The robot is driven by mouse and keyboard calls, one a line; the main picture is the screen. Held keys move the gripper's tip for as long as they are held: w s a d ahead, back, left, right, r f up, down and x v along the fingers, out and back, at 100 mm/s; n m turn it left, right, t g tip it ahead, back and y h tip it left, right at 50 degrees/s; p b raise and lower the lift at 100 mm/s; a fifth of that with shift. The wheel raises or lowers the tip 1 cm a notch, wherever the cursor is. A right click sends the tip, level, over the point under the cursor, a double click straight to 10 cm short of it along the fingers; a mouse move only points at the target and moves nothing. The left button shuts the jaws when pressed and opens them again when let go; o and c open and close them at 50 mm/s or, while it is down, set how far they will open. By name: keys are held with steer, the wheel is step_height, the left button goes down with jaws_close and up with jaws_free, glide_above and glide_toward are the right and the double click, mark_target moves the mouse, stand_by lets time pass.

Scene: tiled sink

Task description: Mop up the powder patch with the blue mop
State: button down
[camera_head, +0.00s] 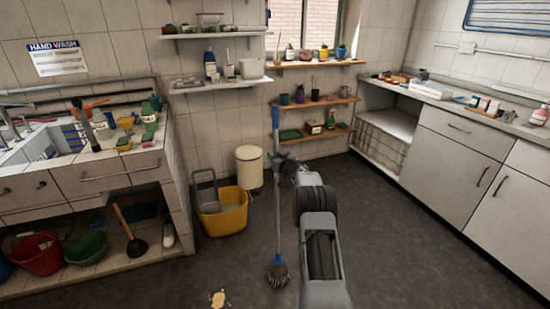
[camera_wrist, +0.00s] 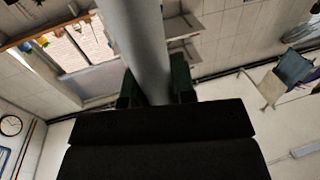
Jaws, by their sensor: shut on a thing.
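The blue mop (camera_head: 277,200) stands nearly upright in the head view, with a blue top, a pale shaft and a blue-collared grey head (camera_head: 278,272) low, at or just above the dark floor. My gripper (camera_head: 279,161) is shut on the mop's shaft around its middle. In the wrist view the thick grey shaft (camera_wrist: 140,45) runs between the dark fingers of my gripper (camera_wrist: 157,90). The powder patch (camera_head: 218,299) is a small pale tan spot on the floor at the bottom edge of the head view, left of the mop head and apart from it.
A yellow mop bucket (camera_head: 224,218) stands on the floor left of the mop, with a cream bin (camera_head: 249,168) behind it. A plunger (camera_head: 135,240) and red and green basins sit under the left sink counter. Cabinets (camera_head: 450,145) line the right. The floor around the patch looks clear.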

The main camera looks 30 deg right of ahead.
steer(key=w+p, duration=0.1)
steer(key=w, duration=0.2)
steer(key=shift+d, duration=0.2)
steer(key=shift+s, duration=0.1)
steer(key=shift+s+a, duration=0.15)
steer(key=shift+s, duration=0.75)
steer(key=shift+s+a, duration=0.1)
steer(key=shift+s, duration=0.75)
steer(key=s+a+b, duration=0.2)
steer(key=s+a, duration=0.1)
steer(key=s, duration=1.9)
steer(key=shift+f, duration=0.3)
stand_by(0.4)
steer(key=shift+s, duration=0.1)
